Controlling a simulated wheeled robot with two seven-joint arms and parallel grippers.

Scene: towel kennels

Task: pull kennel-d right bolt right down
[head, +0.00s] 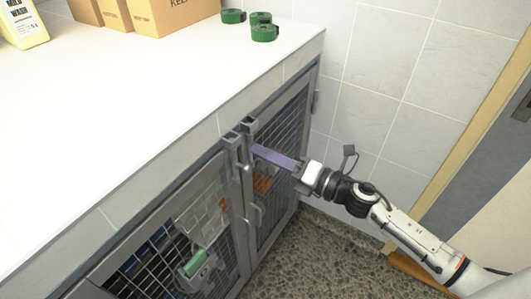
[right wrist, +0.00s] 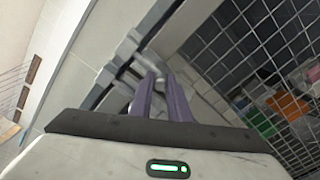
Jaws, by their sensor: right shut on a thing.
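Two barred kennel doors meet under the white counter; the right door (head: 283,150) is closed, and no label is readable. Two grey bolts stand side by side at the top of the frame between them: a left bolt (head: 232,141) and a right bolt (head: 249,126). My right gripper (head: 256,150), with purple fingers, reaches in from the right at the right bolt. In the right wrist view, the fingers (right wrist: 163,88) are shut on a grey metal bolt handle (right wrist: 152,64). The fingers partly hide the handle. My left gripper is not in view.
A green roll (head: 195,262) shows at the left door. A tiled wall is behind my right arm; speckled floor is below.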

